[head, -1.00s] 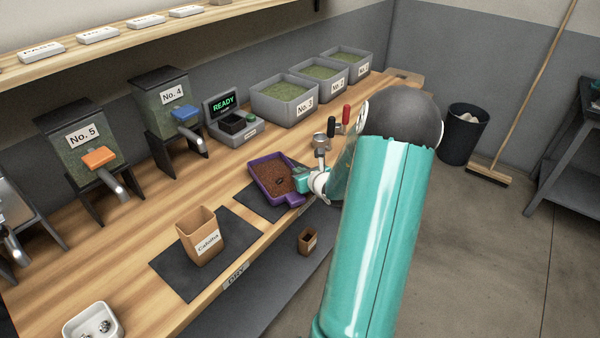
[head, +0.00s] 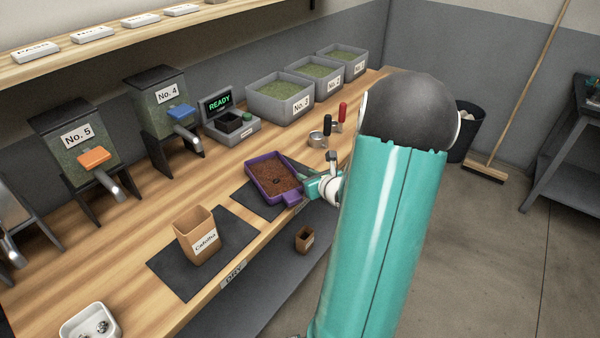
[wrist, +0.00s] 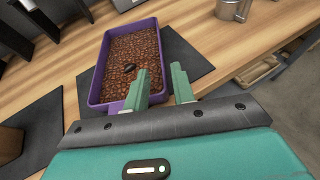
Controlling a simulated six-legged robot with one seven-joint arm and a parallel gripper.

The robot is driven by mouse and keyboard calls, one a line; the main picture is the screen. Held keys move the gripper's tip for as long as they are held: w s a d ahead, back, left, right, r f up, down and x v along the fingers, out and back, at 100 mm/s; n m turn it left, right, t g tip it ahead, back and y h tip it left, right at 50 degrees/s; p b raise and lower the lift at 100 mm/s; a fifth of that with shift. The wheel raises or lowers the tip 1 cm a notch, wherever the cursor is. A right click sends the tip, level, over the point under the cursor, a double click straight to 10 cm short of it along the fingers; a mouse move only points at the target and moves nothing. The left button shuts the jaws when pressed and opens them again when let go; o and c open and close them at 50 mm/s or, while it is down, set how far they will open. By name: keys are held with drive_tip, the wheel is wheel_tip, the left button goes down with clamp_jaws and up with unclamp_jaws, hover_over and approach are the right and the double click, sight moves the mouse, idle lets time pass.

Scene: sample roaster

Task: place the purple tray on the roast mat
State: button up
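The purple tray (head: 254,188) holds brown beans, with a small dark object or patch on top. It lies flat on a dark mat (head: 242,204) at the bench's front edge, taken to be the roast mat; its label is not readable. In the wrist view the tray (wrist: 98,88) is left of the fingers, and the mat (wrist: 190,62) shows beside it. My gripper (wrist: 161,82) is open, with a clear gap between its fingertips. The left finger overlaps the tray's near right corner in the picture; contact cannot be told. In the head view my gripper (head: 312,188) is right of the tray's handle.
A brown paper container (head: 196,238) stands on another dark mat (head: 165,268), left of the tray. A metal cup (head: 317,139) and red- and black-handled tools are behind the gripper. A small brown box (head: 304,240) sits below the bench top. Wood is bare between the mats.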

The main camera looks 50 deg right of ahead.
drive_tip(key=v, duration=0.5)
drive_tip(key=w+a+r+n+g+y, duration=0.1)
drive_tip(key=w+a+r+n+y, duration=0.15)
drive_tip(key=a+n, duration=0.5)
drive_tip(key=w+a+r+n+g+y, duration=0.15)
drive_tip(key=a+r+n+y, duration=0.3)
drive_tip(key=a, duration=0.55)
drive_tip(key=w+a+r+n+g+y, duration=0.1)
drive_tip(key=w+a+r+n+y, duration=0.1)
drive_tip(key=a+n, duration=0.55)
drive_tip(key=s+a+r+n+g, duration=0.1)
drive_tip(key=s+a+n+g, duration=0.1)
drive_tip(key=s+a+n, duration=0.3)
drive_tip(key=s+a+r+n+g, duration=0.1)
drive_tip(key=a+r+n+g, duration=0.1)
drive_tip(key=a+n, duration=0.35)
drive_tip(key=s+a+r+n+h, duration=0.3)
drive_tip(key=s+r+n+h, duration=0.1)
drive_tip(key=s+n, duration=0.3)
drive_tip(key=n+h, duration=0.1)
drive_tip(key=n, duration=0.1)
drive_tip(key=shift+a+r+n, duration=0.3)
